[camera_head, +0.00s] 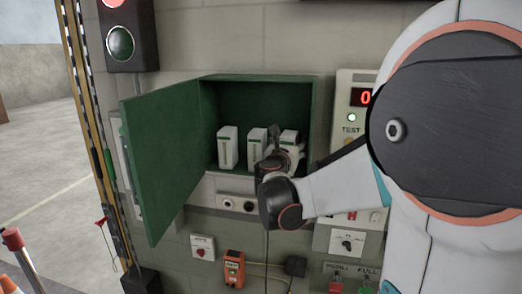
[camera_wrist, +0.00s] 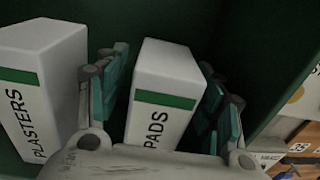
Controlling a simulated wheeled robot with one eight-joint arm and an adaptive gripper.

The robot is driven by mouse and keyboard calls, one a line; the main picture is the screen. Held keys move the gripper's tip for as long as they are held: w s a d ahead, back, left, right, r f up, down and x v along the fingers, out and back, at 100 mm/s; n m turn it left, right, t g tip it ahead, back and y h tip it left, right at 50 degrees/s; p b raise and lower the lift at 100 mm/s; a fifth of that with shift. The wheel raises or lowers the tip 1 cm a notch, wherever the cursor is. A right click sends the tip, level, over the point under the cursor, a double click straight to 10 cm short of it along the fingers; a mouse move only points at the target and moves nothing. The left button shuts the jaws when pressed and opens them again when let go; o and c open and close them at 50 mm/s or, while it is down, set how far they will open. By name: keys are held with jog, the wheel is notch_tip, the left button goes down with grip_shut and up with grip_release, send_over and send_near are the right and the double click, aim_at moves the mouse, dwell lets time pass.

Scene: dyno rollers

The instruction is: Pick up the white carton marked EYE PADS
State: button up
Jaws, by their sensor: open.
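The white carton (camera_wrist: 165,70) with a green band stands between the two fingers of my gripper (camera_wrist: 164,62) in the wrist view. The word PADS shows on its face; the rest of its label is hidden. One finger is on each side of it, and the fingers are open. Whether either touches it I cannot tell. In the head view this carton (camera_head: 290,136) is the rightmost in the green cabinet, partly hidden by my gripper (camera_head: 281,155).
A carton marked PLASTERS (camera_wrist: 42,80) stands close on the left; it is the middle carton (camera_head: 257,143) in the head view. Another white carton (camera_head: 228,148) stands further left. The green cabinet (camera_head: 259,80) has its door (camera_head: 162,155) open to the left.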

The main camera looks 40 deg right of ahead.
jog(key=shift+s+a+r, duration=0.15)
jog(key=shift+s+a, duration=0.1)
jog(key=shift+s, duration=0.05)
jog(key=shift+s+a, duration=0.1)
jog(key=shift+a, duration=0.1)
jog(key=shift+c, duration=0.8)
jog(key=shift+w+d, duration=0.15)
jog(key=shift+w, duration=0.15)
jog(key=c, duration=0.9)
jog(key=shift+s, duration=0.15)
jog(key=shift+c, duration=0.5)
